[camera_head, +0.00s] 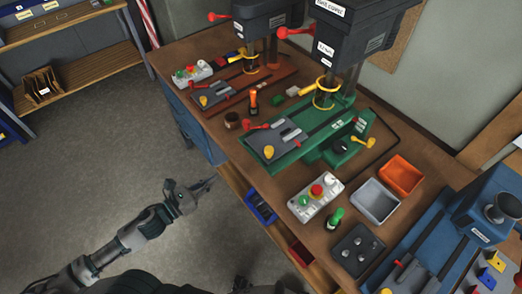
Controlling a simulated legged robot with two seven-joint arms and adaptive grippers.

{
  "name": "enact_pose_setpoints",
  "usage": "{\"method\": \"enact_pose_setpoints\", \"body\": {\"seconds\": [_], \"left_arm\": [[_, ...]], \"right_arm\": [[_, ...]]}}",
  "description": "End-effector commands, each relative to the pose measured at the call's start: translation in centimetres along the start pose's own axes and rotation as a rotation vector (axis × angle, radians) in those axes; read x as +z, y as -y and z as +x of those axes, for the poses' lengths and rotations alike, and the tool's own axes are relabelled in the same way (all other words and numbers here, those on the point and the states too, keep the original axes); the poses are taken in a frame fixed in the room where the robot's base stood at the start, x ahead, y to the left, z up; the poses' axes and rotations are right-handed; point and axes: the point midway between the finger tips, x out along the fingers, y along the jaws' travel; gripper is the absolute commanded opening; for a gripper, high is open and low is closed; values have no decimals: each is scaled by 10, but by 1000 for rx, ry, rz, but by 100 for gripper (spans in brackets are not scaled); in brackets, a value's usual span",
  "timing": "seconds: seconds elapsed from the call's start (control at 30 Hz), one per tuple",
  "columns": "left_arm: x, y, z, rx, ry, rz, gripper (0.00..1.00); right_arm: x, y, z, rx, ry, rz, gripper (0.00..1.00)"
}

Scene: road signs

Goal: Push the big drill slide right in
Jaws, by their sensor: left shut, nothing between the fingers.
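The big drill (345,45) stands at the back of the wooden bench, on a green base (310,135). Its grey slide (282,138) sits at the front left part of the base, with a yellow knob (268,152) and a red-handled lever (257,127). The slide is in front of the drill column and extends toward the bench's front edge. My left gripper (208,184) is shut and empty, over the floor in front of the bench, well apart from the slide. My right gripper does not show.
A smaller drill (262,20) stands to the left with its own slide. A control box (316,197), a green bottle (335,218), grey and orange trays (375,201) and a blue machine (485,215) are to the right. Open shelf bins jut below the bench edge.

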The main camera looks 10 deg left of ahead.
Motion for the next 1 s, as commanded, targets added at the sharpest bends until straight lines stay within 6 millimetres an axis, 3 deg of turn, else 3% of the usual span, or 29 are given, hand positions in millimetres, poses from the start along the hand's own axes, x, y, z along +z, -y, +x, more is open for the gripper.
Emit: {"method": "enact_pose_setpoints", "body": {"seconds": [0.03, 0.13, 0.27, 0.67, 1.0], "left_arm": [[7, 15, 0, -39, 8, 51, 0], [16, 29, 1, -74, 24, 108, 0], [19, 30, 8, -78, 30, 114, 0], [21, 36, 56, -74, 25, 118, 0], [23, 37, 102, -73, 28, 111, 0]], "right_arm": [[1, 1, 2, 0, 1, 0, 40], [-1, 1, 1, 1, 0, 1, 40], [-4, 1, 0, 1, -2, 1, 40], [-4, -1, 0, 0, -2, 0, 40], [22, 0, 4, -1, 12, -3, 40]]}}
